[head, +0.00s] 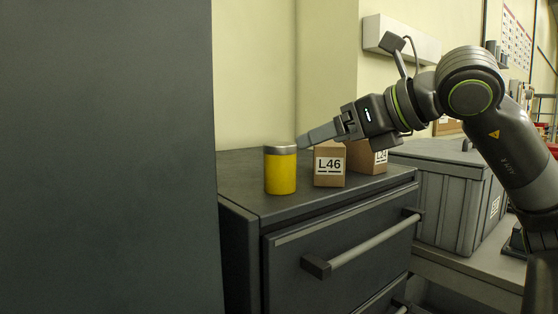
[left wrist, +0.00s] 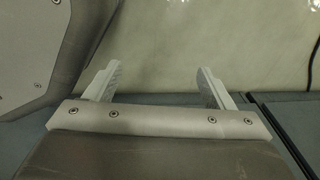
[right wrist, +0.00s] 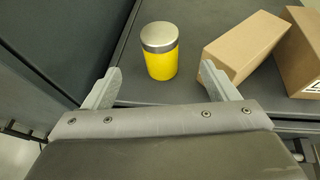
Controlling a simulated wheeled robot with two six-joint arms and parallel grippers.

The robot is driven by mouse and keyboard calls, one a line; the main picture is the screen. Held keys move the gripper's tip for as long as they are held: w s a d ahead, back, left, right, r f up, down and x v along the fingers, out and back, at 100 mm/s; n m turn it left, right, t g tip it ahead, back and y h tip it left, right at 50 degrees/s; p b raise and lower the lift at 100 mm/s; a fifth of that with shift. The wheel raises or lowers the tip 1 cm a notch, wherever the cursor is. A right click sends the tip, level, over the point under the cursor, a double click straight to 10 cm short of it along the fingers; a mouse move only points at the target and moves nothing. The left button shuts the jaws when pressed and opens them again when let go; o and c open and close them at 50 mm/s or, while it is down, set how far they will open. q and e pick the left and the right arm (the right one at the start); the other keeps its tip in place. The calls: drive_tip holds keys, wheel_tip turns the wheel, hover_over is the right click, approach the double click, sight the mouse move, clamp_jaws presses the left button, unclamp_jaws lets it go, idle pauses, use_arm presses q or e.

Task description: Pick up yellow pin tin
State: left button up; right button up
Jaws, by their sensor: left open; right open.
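The yellow pin tin (head: 280,172) has a silver lid and stands upright on the dark cabinet top (head: 237,170), near its left front. My right gripper (head: 304,142) comes in from the right in the head view, with its fingertips close to the tin's lid; I cannot tell whether they touch. In the right wrist view the tin (right wrist: 160,58) stands ahead of the open right fingers (right wrist: 160,82), between their lines and apart from them. My left gripper (left wrist: 157,78) is open and empty, facing a pale wall; it is not in the head view.
A cardboard box marked L46 (head: 329,166) stands right of the tin, with another box (head: 366,157) behind it. A tall dark panel (head: 105,160) fills the left. The cabinet has a drawer handle (head: 365,245). A grey crate (head: 455,195) stands at right.

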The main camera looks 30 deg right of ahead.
sight(292, 150)
drive_tip(key=p+x, duration=0.1)
drive_tip(key=x, duration=0.4)
drive_tip(key=shift+a+p, duration=0.1)
drive_tip(key=shift+p, duration=0.2)
drive_tip(key=shift+x, duration=1)
drive_tip(key=shift+w+a+f+p, duration=0.1)
drive_tip(key=shift+w+f+p, duration=0.05)
drive_tip(key=shift+w+p, duration=0.4)
drive_tip(key=p+x, duration=0.1)
drive_tip(key=x, duration=0.2)
drive_tip(key=shift+w+f, duration=0.15)
drive_tip(key=shift+w, duration=0.05)
drive_tip(key=shift+w+f, duration=0.1)
use_arm(q)
drive_tip(key=shift+s+d+r, duration=0.2)
drive_tip(key=shift+s+r, duration=0.65)
drive_tip(key=shift+r, duration=0.3)
use_arm(e)
drive_tip(key=shift+c, duration=0.2)
drive_tip(key=c, duration=1.2)
use_arm(q)
drive_tip(key=shift+s, duration=0.15)
use_arm(e)
drive_tip(key=shift+c, duration=0.4)
